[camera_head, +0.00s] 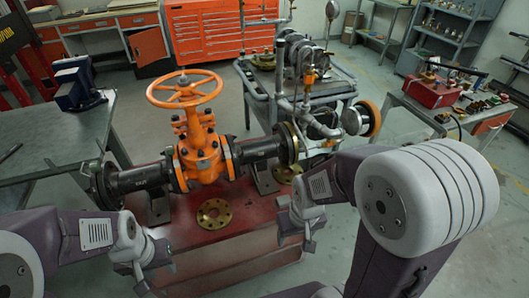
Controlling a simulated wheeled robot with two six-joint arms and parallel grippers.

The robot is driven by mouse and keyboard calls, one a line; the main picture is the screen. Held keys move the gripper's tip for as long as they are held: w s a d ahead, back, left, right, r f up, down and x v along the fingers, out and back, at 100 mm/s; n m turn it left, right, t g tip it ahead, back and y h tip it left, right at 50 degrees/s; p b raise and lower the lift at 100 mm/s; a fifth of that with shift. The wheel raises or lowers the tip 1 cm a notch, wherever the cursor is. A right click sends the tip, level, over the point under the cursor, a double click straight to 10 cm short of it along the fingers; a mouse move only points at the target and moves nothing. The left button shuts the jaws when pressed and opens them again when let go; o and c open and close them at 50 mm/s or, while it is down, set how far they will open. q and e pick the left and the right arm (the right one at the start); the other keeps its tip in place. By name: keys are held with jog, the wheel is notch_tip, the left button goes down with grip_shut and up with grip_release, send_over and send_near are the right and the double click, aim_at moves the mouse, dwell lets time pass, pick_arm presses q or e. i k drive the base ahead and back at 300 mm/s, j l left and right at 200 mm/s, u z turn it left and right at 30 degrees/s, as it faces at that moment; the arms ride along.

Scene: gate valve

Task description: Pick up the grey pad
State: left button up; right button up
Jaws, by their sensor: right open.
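I cannot make out a grey pad for certain in the head view. The orange gate valve (201,150) with its handwheel (185,90) stands upright in a black pipe run above a red bench (240,228). My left gripper (142,278) hangs over the near left part of the bench, and its fingers are too small to tell open from shut. My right gripper (299,238) points down over the bench's right side, open, with nothing visible between its fingers. My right forearm hides part of the floor and the bench's right end.
A brass flange (214,215) lies flat on the bench between my grippers. A grey steel table with a blue vise (78,85) stands left. A cart with pumps (300,75) stands behind. A table with a red toolbox (435,91) stands right. Orange cabinets (215,45) line the back.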

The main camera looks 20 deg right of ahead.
aim_at(283, 201)
jog(key=i+l+u, duration=0.15)
jog(key=l+u, duration=0.25)
jog(key=i+l+u, duration=0.1)
jog(key=l+u, duration=0.3)
jog(key=l, duration=0.25)
jog(key=l+u, duration=0.4)
jog(key=l, duration=0.1)
